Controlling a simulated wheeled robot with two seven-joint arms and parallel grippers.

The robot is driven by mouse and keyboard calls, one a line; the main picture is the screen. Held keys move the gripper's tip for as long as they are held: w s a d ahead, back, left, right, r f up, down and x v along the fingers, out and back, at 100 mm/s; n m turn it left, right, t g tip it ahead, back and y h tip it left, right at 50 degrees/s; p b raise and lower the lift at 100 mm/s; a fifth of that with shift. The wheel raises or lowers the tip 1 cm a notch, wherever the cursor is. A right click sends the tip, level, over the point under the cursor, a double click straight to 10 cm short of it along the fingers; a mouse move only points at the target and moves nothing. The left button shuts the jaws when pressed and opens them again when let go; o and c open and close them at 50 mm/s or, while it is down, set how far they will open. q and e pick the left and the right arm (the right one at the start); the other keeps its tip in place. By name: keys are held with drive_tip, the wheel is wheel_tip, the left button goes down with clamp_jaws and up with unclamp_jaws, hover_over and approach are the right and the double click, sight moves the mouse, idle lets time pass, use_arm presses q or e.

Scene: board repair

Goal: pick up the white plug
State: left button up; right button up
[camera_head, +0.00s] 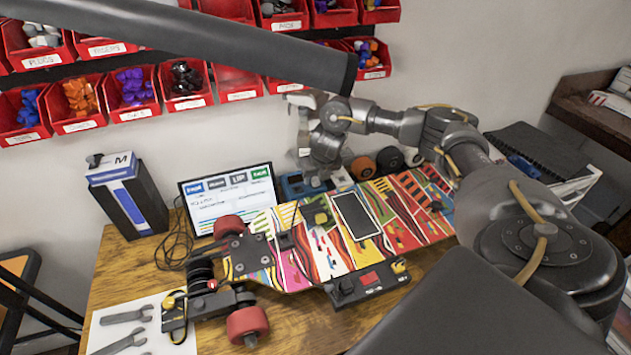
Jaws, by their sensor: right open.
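A red bin labelled PLUGS (42,61) hangs at the upper left of the wall rack, with several white and grey pieces (42,36) in it. I cannot single out one white plug among them. My right gripper (314,172) is open, behind the far edge of the patterned skateboard deck (292,252). It is far to the right of the PLUGS bin and below its level. I see nothing clearly between its fingers, and its tips are small and partly merged with the things behind the board. My left gripper is not in view.
A screen (228,198) and a black-and-blue box (130,200) stand at the back of the wooden table (125,270). Wrenches (125,316) lie on a white sheet at front left. A thick dark tube (220,45) crosses in front of the bins.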

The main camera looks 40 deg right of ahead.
drive_tip(key=shift+f, duration=0.3)
drive_tip(key=shift+c, duration=0.5)
clamp_jaws()
drive_tip(key=shift+w+r, duration=0.1)
drive_tip(key=shift+r, duration=0.05)
